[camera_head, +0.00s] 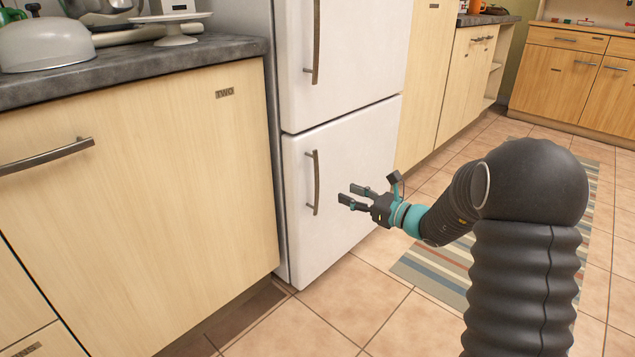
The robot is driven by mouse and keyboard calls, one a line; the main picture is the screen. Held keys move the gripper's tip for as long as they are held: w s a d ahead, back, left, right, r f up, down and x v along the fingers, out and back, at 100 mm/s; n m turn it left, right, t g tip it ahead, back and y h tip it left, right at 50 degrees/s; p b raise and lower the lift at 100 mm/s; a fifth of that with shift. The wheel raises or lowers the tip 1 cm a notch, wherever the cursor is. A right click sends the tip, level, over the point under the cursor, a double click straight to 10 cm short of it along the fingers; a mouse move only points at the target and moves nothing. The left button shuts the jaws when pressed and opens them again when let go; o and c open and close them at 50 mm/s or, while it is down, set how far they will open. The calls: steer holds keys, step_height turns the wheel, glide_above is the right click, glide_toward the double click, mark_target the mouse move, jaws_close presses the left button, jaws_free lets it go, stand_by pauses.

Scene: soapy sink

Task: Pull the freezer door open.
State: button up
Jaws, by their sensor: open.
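A white two-door fridge stands left of centre in the head view. Its lower door, which I take as the freezer door (352,172), is closed. A slim vertical metal handle (316,183) sits near that door's left edge. The upper door (352,55) is also closed and has its own handle (316,42). My gripper (347,194) is open and empty. In the picture it is just right of the lower handle, with its fingers pointing left towards it. No contact shows, and the exact gap in depth is hard to tell.
A wooden cabinet (150,190) under a dark countertop (120,68) stands left of the fridge. Wooden cabinets (424,85) continue on its right. A striped rug (430,275) lies on the tiled floor. The tiles before the fridge (345,295) are clear.

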mark_target(318, 177)
steer(key=shift+m+t, duration=0.5)
steer(key=shift+m, duration=0.2)
steer(key=x, duration=0.4)
steer(key=w+d+f+x, duration=0.1)
steer(key=x, duration=0.9)
steer(key=shift+w+d+f+b, duration=0.1)
steer(key=shift+w+f+b, duration=0.1)
steer(key=shift+w+b, duration=0.2)
jaws_close()
